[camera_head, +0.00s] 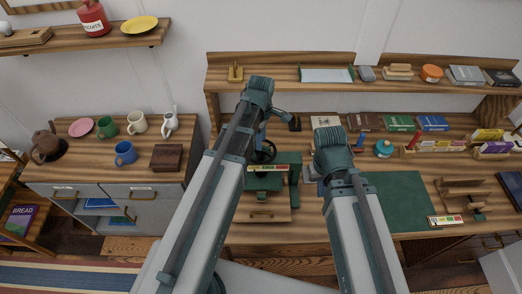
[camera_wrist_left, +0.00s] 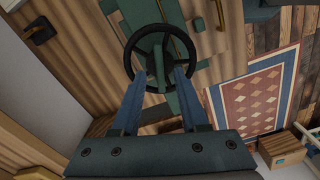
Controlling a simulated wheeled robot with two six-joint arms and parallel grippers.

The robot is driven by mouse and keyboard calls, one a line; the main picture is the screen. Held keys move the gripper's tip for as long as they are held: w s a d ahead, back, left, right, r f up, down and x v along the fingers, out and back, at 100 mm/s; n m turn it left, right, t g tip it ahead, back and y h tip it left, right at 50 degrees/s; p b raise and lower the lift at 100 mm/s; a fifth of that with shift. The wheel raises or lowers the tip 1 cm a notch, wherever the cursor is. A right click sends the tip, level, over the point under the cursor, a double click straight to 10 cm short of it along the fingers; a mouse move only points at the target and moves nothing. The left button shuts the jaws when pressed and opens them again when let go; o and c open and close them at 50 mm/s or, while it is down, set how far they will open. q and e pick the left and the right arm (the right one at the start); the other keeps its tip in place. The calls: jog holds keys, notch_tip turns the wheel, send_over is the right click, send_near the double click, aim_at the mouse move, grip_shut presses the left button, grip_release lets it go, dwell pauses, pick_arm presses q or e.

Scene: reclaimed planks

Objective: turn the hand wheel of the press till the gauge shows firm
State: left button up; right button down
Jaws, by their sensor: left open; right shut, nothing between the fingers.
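The green press (camera_head: 262,183) stands on the bench in the head view, partly hidden behind my left arm. Its dark hand wheel (camera_head: 268,151) is at its top, and the wheel's rim also shows in the left wrist view (camera_wrist_left: 193,45). A coloured gauge strip (camera_head: 268,168) is on the press front; its reading is too small to tell. My left gripper (camera_wrist_left: 165,74) is open, its blue fingers apart at the near part of the wheel; I cannot tell whether they touch it. My right gripper (camera_head: 309,173) is shut and empty, right of the press and mostly hidden by its arm.
A green mat (camera_head: 398,200) lies right of the press. A blue-handled tool (camera_head: 360,142), a teal pot (camera_head: 383,149) and several boxes stand behind it. A wooden shelf (camera_head: 288,88) runs above the bench. Mugs and a teapot (camera_head: 46,146) stand on the left cabinet.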

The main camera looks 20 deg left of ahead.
pick_arm(q)
notch_tip(320, 180, down, 3)
jog(key=shift+r+b, duration=0.2)
jog(key=shift+b, duration=0.6)
pick_arm(e)
notch_tip(320, 180, down, 3)
jog(key=shift+r, duration=0.2)
pick_arm(q)
grip_shut()
